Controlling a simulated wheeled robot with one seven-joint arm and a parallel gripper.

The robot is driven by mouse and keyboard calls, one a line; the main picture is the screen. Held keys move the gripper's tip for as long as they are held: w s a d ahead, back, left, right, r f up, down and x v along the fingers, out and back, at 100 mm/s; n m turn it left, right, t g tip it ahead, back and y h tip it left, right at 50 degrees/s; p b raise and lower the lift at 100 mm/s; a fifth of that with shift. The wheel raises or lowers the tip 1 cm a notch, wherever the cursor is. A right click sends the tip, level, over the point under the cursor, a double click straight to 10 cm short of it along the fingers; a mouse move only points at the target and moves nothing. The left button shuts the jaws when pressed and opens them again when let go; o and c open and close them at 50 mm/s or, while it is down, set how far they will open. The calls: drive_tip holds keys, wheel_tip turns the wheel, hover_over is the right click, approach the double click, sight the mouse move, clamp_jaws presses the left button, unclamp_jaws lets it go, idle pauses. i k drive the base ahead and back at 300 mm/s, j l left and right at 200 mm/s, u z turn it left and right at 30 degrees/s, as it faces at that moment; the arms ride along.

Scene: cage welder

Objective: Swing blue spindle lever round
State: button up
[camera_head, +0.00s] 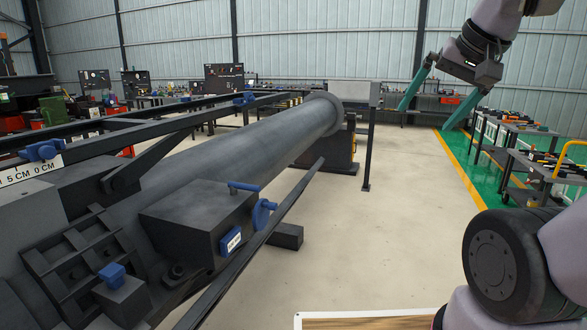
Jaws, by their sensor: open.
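A blue lever (244,187) sticks out from the top of a dark grey box on the big cage welder (235,165), near the middle of the view. A blue handwheel (262,213) is on the same box's right side, just below it. I cannot tell for certain which of these blue parts is the spindle lever. My gripper (425,117) is at the upper right, with its two teal fingers spread apart and pointing down. It is empty and well away from the blue lever, touching nothing.
Other blue parts sit on the machine: a knob at left (42,150), a block at lower left (112,273) and a clamp on the rail (245,98). Tool carts (540,165) stand at right. The concrete floor (400,220) between is clear.

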sight(233, 186)
drive_tip(key=l+u, duration=0.25)
drive_tip(key=u, duration=0.2)
drive_tip(key=l+u, duration=0.3)
drive_tip(key=u, duration=0.15)
drive_tip(key=l+u, duration=0.25)
drive_tip(key=u, duration=0.2)
